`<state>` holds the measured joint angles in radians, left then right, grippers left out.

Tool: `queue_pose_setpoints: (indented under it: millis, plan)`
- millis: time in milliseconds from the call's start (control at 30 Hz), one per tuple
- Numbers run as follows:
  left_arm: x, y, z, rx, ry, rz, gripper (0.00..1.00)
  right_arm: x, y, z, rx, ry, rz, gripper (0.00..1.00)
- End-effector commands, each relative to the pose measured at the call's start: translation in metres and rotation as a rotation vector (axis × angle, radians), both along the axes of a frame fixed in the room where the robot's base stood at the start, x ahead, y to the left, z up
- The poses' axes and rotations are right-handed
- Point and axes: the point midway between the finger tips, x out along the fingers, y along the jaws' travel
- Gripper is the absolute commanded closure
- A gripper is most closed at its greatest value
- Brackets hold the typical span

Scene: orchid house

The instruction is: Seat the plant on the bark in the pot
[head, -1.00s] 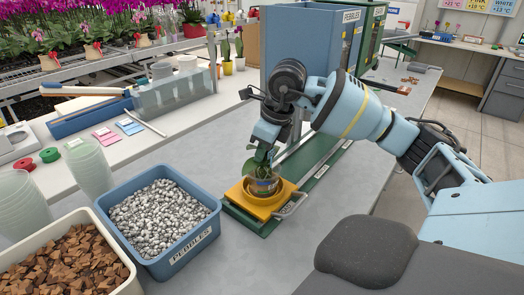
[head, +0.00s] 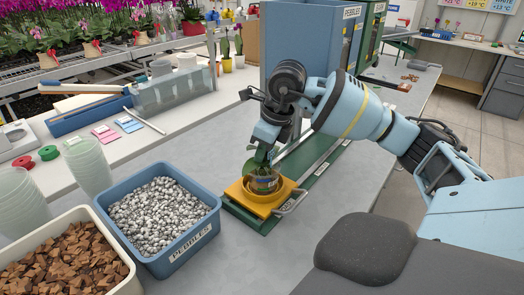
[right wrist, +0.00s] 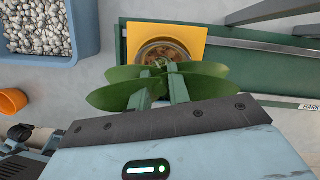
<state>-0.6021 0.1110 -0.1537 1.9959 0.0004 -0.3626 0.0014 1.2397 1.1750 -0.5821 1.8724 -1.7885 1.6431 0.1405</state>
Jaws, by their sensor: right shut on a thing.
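The plant (right wrist: 120,96), with broad green leaves, is held by my right gripper (right wrist: 158,94), whose two fingers are shut on it below the wrist. In the head view, my right gripper (head: 266,150) points down over the pot (head: 264,184). The pot also shows in the right wrist view (right wrist: 148,55), round and clear-walled, with brown bark inside. It stands in a yellow holder (head: 240,194). The leaves overlap the near rim of the pot in the wrist view. The plant's roots are hidden, so I cannot tell whether they touch the bark. My left gripper is out of view.
A blue bin of pebbles (head: 205,228) and a cream bin of bark (head: 128,268) stand to the left, with stacked clear pots (head: 88,165) behind. The green rail (head: 312,178) runs back to the blue pebble dispenser (head: 305,45). The grey bench between is clear.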

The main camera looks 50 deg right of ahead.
Motion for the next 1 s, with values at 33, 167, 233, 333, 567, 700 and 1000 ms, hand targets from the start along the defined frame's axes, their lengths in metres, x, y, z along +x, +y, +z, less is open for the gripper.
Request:
queue_pose_setpoints:
  millis: [33,167,233,333,567,700,1000]
  plan:
    - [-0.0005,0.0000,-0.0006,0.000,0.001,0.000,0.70,0.0000,-0.0001,-0.0006,0.000,0.000,0.000,0.94]
    - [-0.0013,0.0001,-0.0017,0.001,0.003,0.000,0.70,0.0001,-0.0001,-0.0019,0.000,-0.001,0.000,0.94]
    - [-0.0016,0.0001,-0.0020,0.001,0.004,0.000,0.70,0.0001,-0.0001,-0.0023,0.000,-0.001,0.000,0.94]
    - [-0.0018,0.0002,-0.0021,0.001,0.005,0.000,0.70,0.0001,-0.0001,-0.0020,-0.001,-0.001,0.000,0.94]
    - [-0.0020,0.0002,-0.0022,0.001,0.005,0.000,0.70,0.0000,-0.0001,-0.0021,0.000,-0.001,0.000,0.63]
    - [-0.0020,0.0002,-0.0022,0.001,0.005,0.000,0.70,0.0000,-0.0001,-0.0022,0.000,0.000,0.000,0.56]
    - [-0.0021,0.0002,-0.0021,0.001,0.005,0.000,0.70,0.0000,0.0000,-0.0024,0.000,0.000,0.000,0.71]
